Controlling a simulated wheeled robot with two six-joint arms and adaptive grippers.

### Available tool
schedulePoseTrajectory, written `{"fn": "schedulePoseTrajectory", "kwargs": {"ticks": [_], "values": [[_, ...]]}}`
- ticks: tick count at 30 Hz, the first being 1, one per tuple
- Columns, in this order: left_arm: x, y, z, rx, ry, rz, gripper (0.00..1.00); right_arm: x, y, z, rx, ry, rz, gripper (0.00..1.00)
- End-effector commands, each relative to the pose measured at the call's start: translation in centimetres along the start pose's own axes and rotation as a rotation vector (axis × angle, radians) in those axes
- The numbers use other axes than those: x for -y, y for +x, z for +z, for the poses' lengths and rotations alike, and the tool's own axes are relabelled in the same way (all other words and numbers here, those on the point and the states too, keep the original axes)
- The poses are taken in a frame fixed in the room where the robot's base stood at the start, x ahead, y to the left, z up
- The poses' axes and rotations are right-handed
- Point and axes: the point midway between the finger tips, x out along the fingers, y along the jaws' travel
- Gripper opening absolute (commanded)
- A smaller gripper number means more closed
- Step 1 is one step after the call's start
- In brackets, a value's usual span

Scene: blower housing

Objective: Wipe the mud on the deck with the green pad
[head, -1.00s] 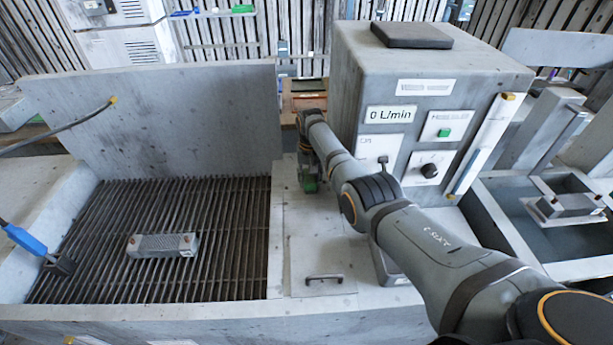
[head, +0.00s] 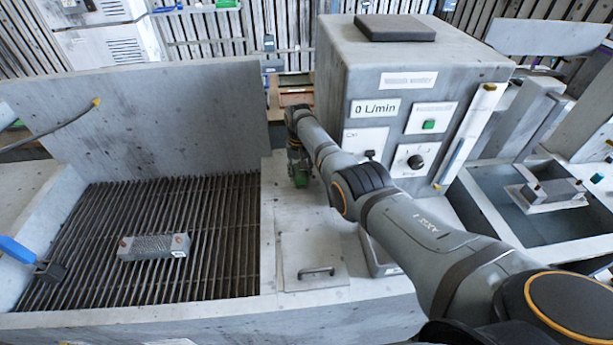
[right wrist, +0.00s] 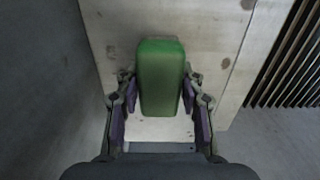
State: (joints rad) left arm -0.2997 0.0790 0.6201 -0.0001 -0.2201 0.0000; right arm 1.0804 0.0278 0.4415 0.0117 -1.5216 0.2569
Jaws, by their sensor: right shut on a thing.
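My right gripper (right wrist: 160,98) is shut on the green pad (right wrist: 160,65), with a finger on each side of it in the right wrist view. In the head view the right gripper (head: 299,176) is small and partly hidden by its own arm, with a bit of green at its tip. It is over the pale deck (head: 290,222) between the grating and the grey box. I cannot tell whether the pad touches the deck. A few dark spots (right wrist: 224,63) show on the deck in the right wrist view; I cannot tell whether they are mud. My left gripper is not in view.
A slatted grating (head: 215,235) with a grey metal block (head: 153,246) on it lies left. The grey control box (head: 410,85) reading 0 L/min stands close right of the gripper. A small handle (head: 316,272) rises from the front deck. A basin (head: 540,225) is at right.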

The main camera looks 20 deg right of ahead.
Motion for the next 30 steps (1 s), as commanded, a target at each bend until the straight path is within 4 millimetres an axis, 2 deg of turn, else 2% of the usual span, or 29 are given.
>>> {"fn": "schedulePoseTrajectory", "kwargs": {"ticks": [8, 18, 30], "values": [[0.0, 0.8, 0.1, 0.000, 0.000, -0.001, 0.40, 0.9, 0.1, 0.0, -0.001, -0.003, -0.001, 0.14], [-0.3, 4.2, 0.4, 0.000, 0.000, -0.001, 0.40, 3.8, 0.7, 0.0, -0.001, -0.003, -0.001, 0.14], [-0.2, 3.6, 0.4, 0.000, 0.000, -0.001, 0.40, 4.0, -0.2, 0.1, 0.001, -0.002, 0.000, 0.14]]}}
